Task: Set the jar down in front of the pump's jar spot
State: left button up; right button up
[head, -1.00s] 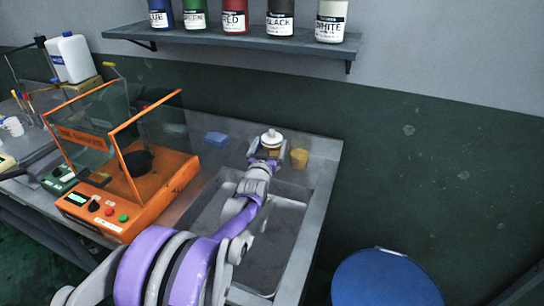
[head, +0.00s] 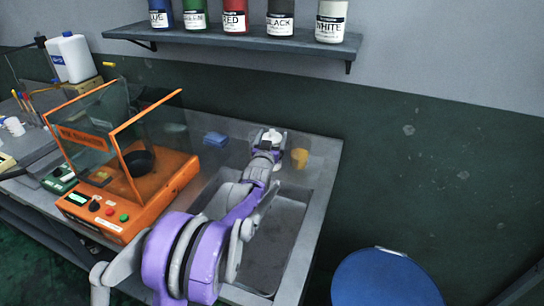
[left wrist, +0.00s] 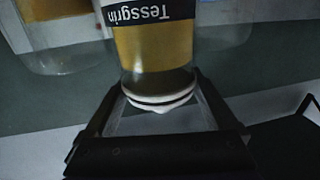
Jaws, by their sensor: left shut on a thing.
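The jar has a white lid (head: 271,136) that shows at the back of the sink unit in the head view. In the left wrist view the jar (left wrist: 155,48) is amber, with a dark "Tessgrin" label, and appears upside down with its lid near my fingers. My left gripper (head: 266,148) is shut on the jar; its dark fingers also show in the left wrist view (left wrist: 160,108). My gripper hides most of the jar's body in the head view. I cannot make out the pump or its jar spot for certain. My right gripper is not in view.
A yellow cup (head: 299,158) stands just right of my left gripper. A blue sponge (head: 215,139) lies to its left. The sink basin (head: 275,245) is below my arm. An orange machine with clear panels (head: 150,190) stands left. Bottles line the shelf (head: 200,38) above.

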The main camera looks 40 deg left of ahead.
pick_arm(q)
grip_shut()
jog(key=shift+r, duration=0.15)
